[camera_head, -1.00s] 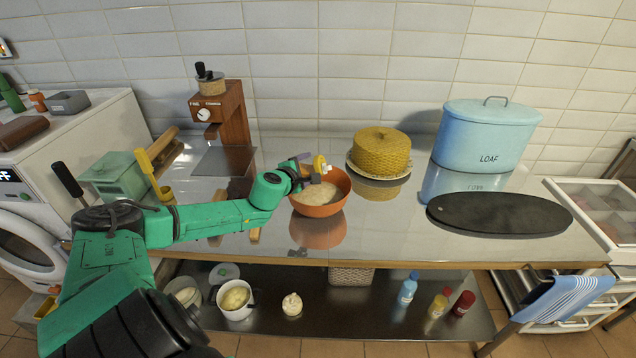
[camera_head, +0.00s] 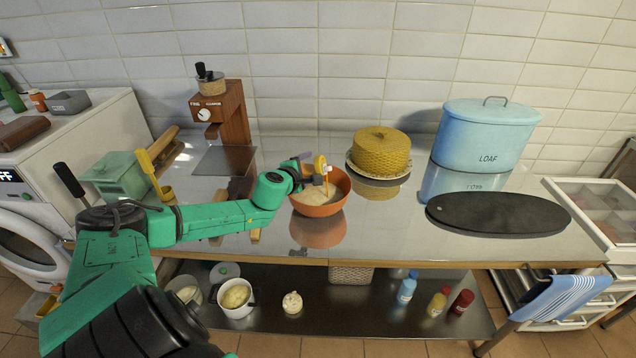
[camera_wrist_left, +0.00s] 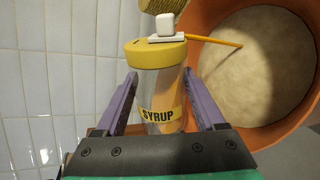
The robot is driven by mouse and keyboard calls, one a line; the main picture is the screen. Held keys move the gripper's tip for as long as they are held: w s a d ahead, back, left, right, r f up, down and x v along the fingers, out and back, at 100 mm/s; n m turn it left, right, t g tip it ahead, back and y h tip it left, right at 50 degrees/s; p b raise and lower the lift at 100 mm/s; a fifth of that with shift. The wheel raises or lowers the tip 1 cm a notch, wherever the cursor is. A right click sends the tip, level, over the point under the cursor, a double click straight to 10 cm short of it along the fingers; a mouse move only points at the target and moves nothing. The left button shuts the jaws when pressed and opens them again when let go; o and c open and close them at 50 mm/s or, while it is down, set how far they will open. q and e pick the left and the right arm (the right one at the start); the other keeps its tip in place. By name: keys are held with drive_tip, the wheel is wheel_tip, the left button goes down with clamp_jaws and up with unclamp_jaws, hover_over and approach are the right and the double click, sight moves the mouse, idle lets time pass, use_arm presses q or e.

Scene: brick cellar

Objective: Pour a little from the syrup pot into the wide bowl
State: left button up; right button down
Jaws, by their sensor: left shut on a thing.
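The syrup pot (camera_wrist_left: 155,55) has a yellow lid and a SYRUP label on a clear body. My left gripper (camera_head: 310,170) is shut on it, with a purple finger on each side in the left wrist view. The pot's yellow lid (camera_head: 321,164) shows tilted above the wide orange bowl (camera_head: 319,211). A thin amber stream (camera_wrist_left: 215,41) runs from the white spout over the bowl, and it also shows in the head view (camera_head: 327,184). The bowl holds a pale, dough-like filling (camera_head: 312,194). My right gripper is out of view.
A yellow woven dome (camera_head: 382,150) on a plate stands right of the bowl. Farther right are a blue LOAF bin (camera_head: 487,135) and a dark oval board (camera_head: 498,213). A wooden grinder (camera_head: 230,120) stands behind left.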

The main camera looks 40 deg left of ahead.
use_arm(q)
drive_tip(key=shift+r+m+p, duration=0.25)
drive_tip(key=shift+m+p, duration=0.05)
drive_tip(key=shift+p, duration=0.6)
idle(0.9)
